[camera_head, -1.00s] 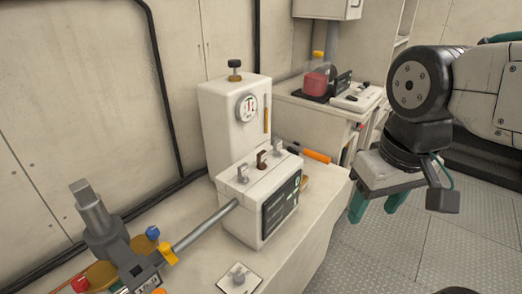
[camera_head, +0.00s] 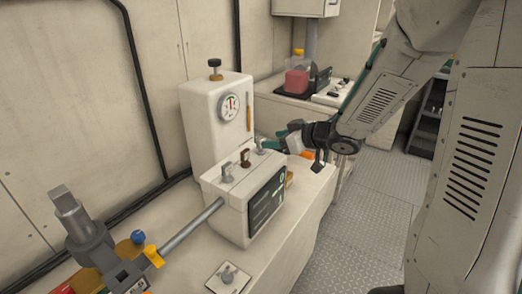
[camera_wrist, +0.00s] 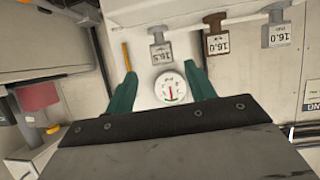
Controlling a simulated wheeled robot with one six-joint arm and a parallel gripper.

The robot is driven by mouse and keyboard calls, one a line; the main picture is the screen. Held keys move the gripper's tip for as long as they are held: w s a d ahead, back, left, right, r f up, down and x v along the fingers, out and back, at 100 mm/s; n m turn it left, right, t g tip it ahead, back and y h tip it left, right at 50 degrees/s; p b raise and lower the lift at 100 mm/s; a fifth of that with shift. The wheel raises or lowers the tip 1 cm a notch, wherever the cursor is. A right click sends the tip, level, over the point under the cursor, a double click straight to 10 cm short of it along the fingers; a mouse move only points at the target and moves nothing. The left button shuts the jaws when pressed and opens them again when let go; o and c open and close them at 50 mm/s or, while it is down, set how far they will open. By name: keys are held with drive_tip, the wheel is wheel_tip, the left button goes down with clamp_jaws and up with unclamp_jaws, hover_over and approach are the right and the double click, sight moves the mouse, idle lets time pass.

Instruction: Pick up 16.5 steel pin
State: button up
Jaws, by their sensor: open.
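The 16.5 steel pin (camera_wrist: 158,50) is grey with a flat tag reading 16.5, upside down in the wrist view. It is the leftmost of three tagged pins there. In the head view it appears to be the far-right pin (camera_head: 263,145) on top of the white box (camera_head: 226,200), partly hidden by my gripper (camera_head: 272,142). In the wrist view my gripper (camera_wrist: 162,82) is open, its teal fingers spread and empty. The pin lies just beyond the fingertips, roughly centred between them.
A brown pin (camera_wrist: 215,42) and another grey pin (camera_wrist: 278,34), both tagged 16.0, stand beside it. A white housing with a gauge (camera_head: 229,107) rises behind the box. A grey rod (camera_head: 190,232) joins the box at left. A red bottle (camera_head: 297,80) stands at the back.

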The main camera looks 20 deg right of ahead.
sight(257, 151)
drive_tip(key=shift+a+f+y, duration=0.3)
drive_tip(key=shift+a, duration=0.05)
drive_tip(key=shift+w+a+f, duration=0.1)
drive_tip(key=shift+a+f, duration=0.05)
drive_tip(key=shift+a, duration=0.15)
drive_tip(key=x, duration=0.7)
drive_tip(key=shift+w+d, duration=0.2)
drive_tip(key=shift+d, duration=0.05)
drive_tip(key=c, duration=1.1)
